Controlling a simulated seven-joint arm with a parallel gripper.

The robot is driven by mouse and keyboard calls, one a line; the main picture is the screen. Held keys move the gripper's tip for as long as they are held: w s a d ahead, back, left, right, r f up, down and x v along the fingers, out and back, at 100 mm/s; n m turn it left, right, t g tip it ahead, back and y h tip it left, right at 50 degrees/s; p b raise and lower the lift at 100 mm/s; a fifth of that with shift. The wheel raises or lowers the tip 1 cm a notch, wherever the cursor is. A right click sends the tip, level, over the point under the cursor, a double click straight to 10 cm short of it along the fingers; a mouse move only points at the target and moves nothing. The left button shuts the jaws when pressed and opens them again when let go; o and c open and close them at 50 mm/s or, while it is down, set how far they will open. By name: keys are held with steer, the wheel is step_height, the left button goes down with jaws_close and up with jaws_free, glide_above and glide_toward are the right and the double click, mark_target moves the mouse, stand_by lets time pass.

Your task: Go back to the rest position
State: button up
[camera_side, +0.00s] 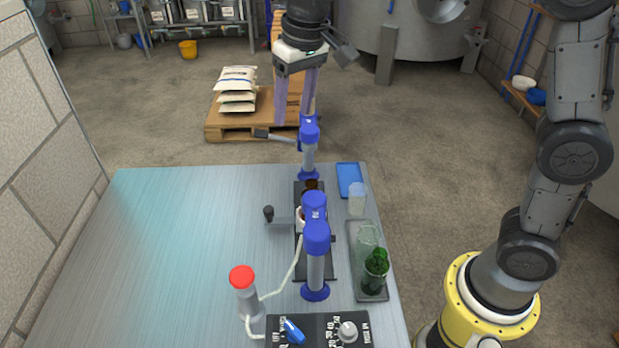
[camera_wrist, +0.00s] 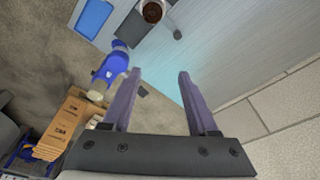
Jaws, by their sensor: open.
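My gripper (camera_side: 297,92) is raised above the far end of the steel table (camera_side: 180,230) in the side view, with its fingers pointing down. In the wrist view the two purple-grey fingers of my gripper (camera_wrist: 155,80) stand wide apart with nothing between them. Below it on the table is a machine with two blue-capped posts, the far post (camera_side: 309,150) and the near post (camera_side: 316,250). The far post is close to the fingers in the side view; whether they touch cannot be told.
A tray (camera_side: 356,288) at the table's right holds a green bottle (camera_side: 376,268) and a clear glass. A blue tray (camera_side: 350,180) lies behind. A red-topped button post (camera_side: 243,285) and control box (camera_side: 320,330) stand in front. The table's left half is clear. Sacks (camera_side: 237,88) lie on a pallet beyond.

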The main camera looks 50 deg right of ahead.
steer(key=s+d+r+t, duration=0.15)
steer(key=s+d, duration=0.25)
steer(key=s, duration=0.4)
steer(key=s+d+r+t, duration=0.1)
steer(key=s+d+r, duration=0.2)
steer(key=s, duration=0.4)
steer(key=s+d+f+n+t, duration=0.1)
steer(key=s+f, duration=0.7)
steer(key=s, duration=0.2)
steer(key=shift+d+f, duration=0.15)
steer(key=shift+d, duration=0.25)
stand_by(1.7)
